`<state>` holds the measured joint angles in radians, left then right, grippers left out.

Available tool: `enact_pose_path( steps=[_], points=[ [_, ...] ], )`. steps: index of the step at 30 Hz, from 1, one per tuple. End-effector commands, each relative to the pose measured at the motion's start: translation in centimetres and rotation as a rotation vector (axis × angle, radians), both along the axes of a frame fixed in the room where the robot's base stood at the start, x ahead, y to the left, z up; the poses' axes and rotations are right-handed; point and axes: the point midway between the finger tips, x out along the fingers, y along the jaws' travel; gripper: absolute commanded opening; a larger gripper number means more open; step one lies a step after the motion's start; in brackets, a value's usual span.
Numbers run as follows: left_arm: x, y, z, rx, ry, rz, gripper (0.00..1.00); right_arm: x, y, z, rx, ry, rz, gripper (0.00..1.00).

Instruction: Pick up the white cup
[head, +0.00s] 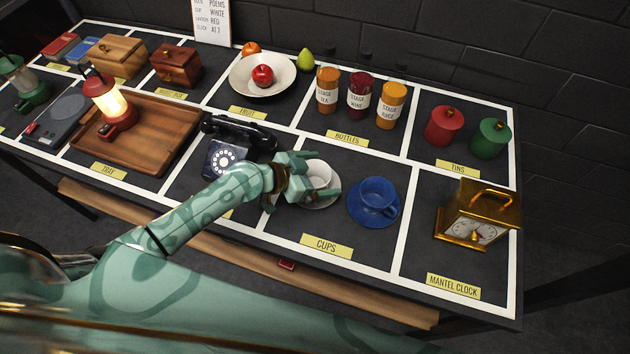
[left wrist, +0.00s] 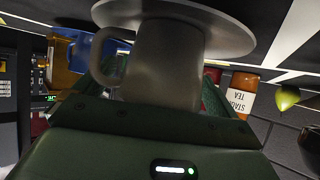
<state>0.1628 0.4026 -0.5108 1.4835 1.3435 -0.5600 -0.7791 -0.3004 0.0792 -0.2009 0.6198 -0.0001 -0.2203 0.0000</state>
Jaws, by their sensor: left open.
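The white cup (head: 319,173) stands on its white saucer (head: 326,200) in the compartment labelled CUPS. My left gripper (head: 300,178) is open at the cup's left side and hides part of it. In the left wrist view, the white cup (left wrist: 165,68) appears large, right in front of the gripper, with its handle to the left. The saucer (left wrist: 225,35) shows above it in that view. I cannot tell whether the fingers touch the cup. My right gripper is not in view.
A blue cup (head: 377,194) on a blue saucer stands just right of the white one. A black telephone (head: 228,155) is close on the left, beneath my arm. Bottles (head: 357,97) stand behind, and a gold mantel clock (head: 478,217) stands at the right.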

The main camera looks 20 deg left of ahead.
Motion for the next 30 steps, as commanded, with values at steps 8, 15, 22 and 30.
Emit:
enact_pose_path(
  steps=[8, 15, 22, 30],
  points=[
    [0.0, 0.0, 0.0, 0.001, -0.001, 0.000, 0.77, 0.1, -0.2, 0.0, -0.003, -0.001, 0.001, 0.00],
    [0.0, 0.0, 0.0, 0.001, -0.001, 0.000, 0.47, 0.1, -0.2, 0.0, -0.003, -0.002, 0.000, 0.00],
    [0.0, 0.0, 0.4, 0.001, -0.001, -0.001, 0.47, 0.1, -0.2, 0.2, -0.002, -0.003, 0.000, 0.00],
    [-0.2, 0.7, 4.3, 0.006, -0.006, -0.001, 0.47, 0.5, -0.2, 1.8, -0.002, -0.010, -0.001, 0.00]
  ],
)
